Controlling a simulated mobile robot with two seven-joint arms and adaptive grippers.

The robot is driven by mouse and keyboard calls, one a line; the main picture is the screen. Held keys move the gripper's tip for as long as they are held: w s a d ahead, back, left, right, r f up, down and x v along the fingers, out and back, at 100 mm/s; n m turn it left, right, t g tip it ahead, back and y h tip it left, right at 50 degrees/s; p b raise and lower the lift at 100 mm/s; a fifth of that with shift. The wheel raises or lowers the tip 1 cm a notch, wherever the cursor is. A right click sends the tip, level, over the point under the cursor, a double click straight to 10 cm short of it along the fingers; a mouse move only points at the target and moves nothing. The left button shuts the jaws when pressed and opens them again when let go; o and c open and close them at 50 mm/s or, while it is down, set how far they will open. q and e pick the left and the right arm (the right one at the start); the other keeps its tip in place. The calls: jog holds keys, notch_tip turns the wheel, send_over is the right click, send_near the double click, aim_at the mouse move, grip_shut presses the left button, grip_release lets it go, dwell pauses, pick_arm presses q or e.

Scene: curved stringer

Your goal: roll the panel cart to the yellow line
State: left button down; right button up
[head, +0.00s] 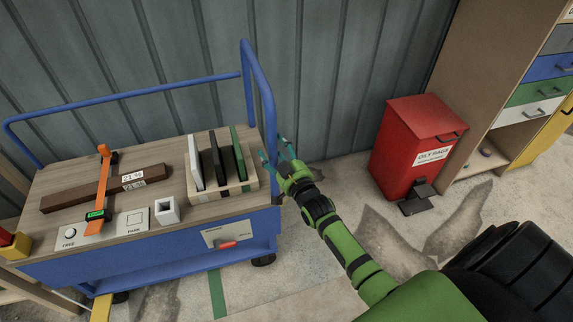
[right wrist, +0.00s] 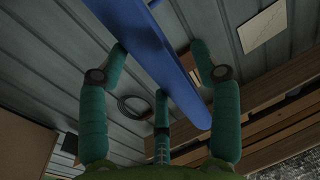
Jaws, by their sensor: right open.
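The blue cart (head: 130,262) with a wooden top stands at the left of the head view. Its blue handle (head: 262,82) rises at the cart's right end. My right gripper (head: 275,148) is open at the lower part of this handle. In the right wrist view, the blue bar (right wrist: 165,55) runs between the spread teal fingers of my right gripper (right wrist: 160,62); I cannot tell whether they touch it. A short yellow strip (head: 101,308) shows on the floor at the lower left, partly hidden by the cart. My left gripper is not in view.
The cart top carries a rack of panels (head: 218,165), a brown bar (head: 90,190), an orange tool (head: 100,195) and a white square block (head: 167,210). A red oily rags bin (head: 410,150) stands at right beside a drawer cabinet (head: 535,85). A green floor stripe (head: 217,293) lies in front.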

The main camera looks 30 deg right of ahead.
jog(key=s, duration=1)
jog(key=shift+a, duration=0.2)
jog(key=s+a+f+g, duration=0.2)
jog(key=s+f+g, duration=0.3)
jog(key=f, duration=0.8)
jog(key=s+a+f+g, duration=0.25)
jog(key=s+f, duration=0.35)
jog(key=f, duration=0.8)
jog(key=s+f+n+g, duration=0.1)
jog(key=s+f+g, duration=0.2)
jog(key=s, duration=0.6)
jog(key=s+f+n+g, duration=0.1)
jog(key=s+f+g, duration=0.2)
jog(key=s+f, duration=0.4)
jog(key=s+a+f+g, duration=0.1)
jog(key=s+f+g, duration=0.2)
jog(key=s, duration=1)
notch_tip(320, 180, down, 3)
jog(key=shift+s+f+n+y, duration=0.1)
jog(key=shift+s+n+y, duration=0.2)
jog(key=shift+n, duration=0.1)
jog(key=shift+w+g, duration=0.1)
jog(key=shift+g, duration=0.15)
